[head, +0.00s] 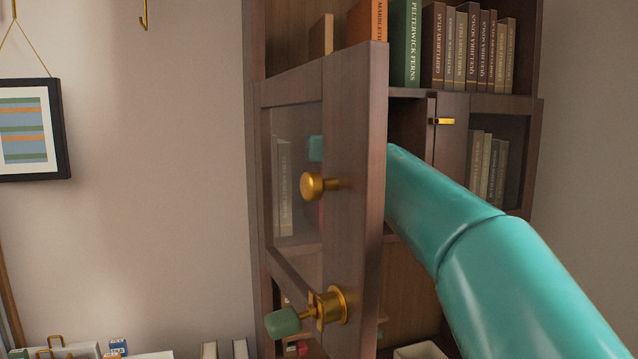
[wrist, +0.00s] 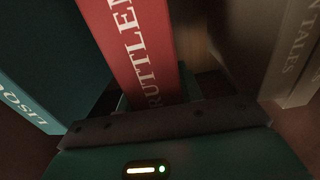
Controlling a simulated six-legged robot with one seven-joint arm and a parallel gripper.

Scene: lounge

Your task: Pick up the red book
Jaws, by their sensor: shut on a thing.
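The red book (wrist: 138,50) shows its spine with pale lettering in the wrist view, between a teal book on the left and brown books on the right. My gripper (wrist: 155,98) is at the lower part of the spine, with its teal fingers closed on the book. In the head view my teal arm reaches into the cabinet behind the open glass door (head: 353,200). Only a sliver of red (head: 321,213) shows there past the door frame, and most of the book and gripper is hidden.
The door stands ajar close to my arm, with a brass knob (head: 313,186) and a green-handled latch (head: 305,315). Books (head: 468,48) stand on the shelf above. A teal book (wrist: 35,60) and brown books (wrist: 290,50) flank the red one. A framed picture (head: 30,130) hangs left.

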